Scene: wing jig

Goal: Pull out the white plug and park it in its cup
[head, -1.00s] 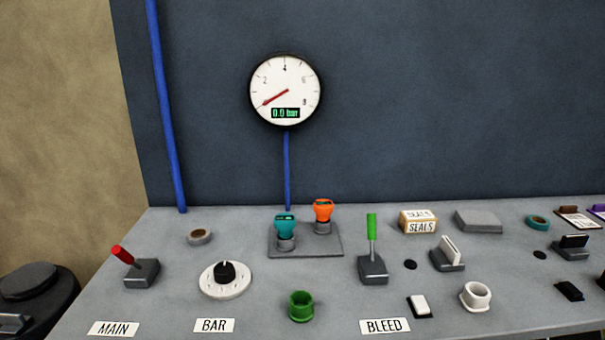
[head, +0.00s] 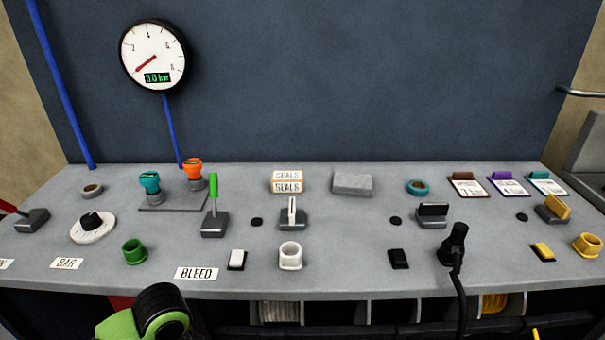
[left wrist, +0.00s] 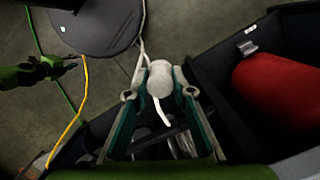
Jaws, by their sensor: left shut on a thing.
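My left gripper (left wrist: 159,92) is shut on the white plug (left wrist: 159,77) in the left wrist view, with the plug's rounded white body between its fingertips. A white cable runs from the plug. In the head view only a green and black part of my left arm shows at the bottom left; the gripper and plug are not visible there. The white cup (head: 290,257) stands upright and empty near the bench's front edge. A green and black part, seemingly my right gripper (left wrist: 60,66), is at the left wrist view's left edge, too small to read.
The green cup (head: 134,251) is left of the white cup and a white rocker switch (head: 236,260) is beside it. A black plug (head: 455,243) stands at the right with its cable hanging over the edge. Below are bins, and a red cylinder (left wrist: 275,90) lies in one.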

